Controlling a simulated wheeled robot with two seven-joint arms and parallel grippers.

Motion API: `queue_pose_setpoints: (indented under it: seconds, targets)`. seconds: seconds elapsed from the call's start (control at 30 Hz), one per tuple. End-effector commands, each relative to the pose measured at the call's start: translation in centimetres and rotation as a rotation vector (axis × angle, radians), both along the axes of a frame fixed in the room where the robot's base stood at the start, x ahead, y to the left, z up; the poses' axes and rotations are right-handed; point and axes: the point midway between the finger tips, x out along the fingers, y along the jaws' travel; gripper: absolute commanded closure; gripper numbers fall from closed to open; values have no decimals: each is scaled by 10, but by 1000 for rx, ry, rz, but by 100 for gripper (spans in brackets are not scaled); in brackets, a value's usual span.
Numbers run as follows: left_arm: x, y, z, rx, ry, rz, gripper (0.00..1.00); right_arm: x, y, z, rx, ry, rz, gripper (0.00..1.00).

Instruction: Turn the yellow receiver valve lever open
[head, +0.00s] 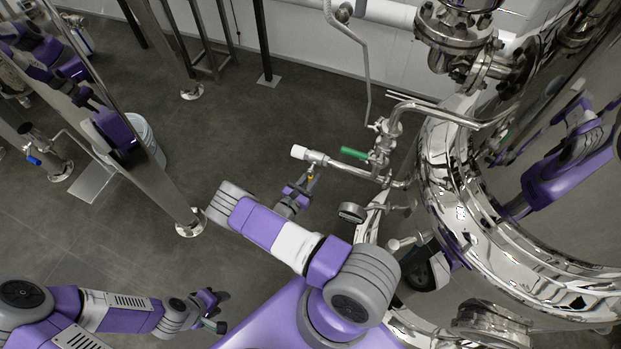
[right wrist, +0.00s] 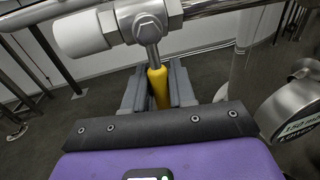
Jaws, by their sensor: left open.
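The yellow receiver valve lever (head: 310,177) hangs down from a steel valve on a horizontal pipe with a white end cap (head: 298,152). In the right wrist view the lever (right wrist: 158,88) points down toward me from the valve body (right wrist: 147,25). My right gripper (right wrist: 158,92) has its grey fingers close on both sides of the lever and appears shut on it; the lever's lower end is hidden. In the head view this gripper (head: 303,188) is small and just below the valve. My left gripper (head: 216,310) is open and empty at the lower left, far from the valve.
A green handle (head: 354,153) sits on the pipework just right of the valve. A round gauge (head: 352,212) is below it. The large shiny tank (head: 450,190) fills the right. A steel post (head: 160,170) and a white bucket (head: 148,140) stand left. Floor between is clear.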

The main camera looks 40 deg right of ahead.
Motion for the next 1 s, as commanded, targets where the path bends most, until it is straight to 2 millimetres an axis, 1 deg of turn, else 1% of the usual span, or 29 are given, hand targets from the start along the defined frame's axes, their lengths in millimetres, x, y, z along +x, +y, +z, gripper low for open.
queue_pose_setpoints:
  seconds: [0.03, 0.1, 0.13, 0.57, 0.77, 1.0]
  targets:
    - [0, 0, 0, 0, 0, 0, 57, 0, 0, 0, 0, 0, 0, 87]
    - [0, 0, 0, 0, 0, 0, 57, 0, 0, 0, 0, 0, 0, 98]
    - [0, 0, 0, 0, 0, 0, 57, 0, 0, 0, 0, 0, 0, 100]
    - [0, 0, 1, 0, 0, 0, 57, 1, 1, 0, 12, -25, 1, 100]
    - [0, 0, 6, 0, 0, 0, 57, 6, 4, 1, 57, -108, 1, 100]
    - [0, 0, 15, 0, 0, 0, 57, 14, 8, 4, 140, -267, 2, 100]
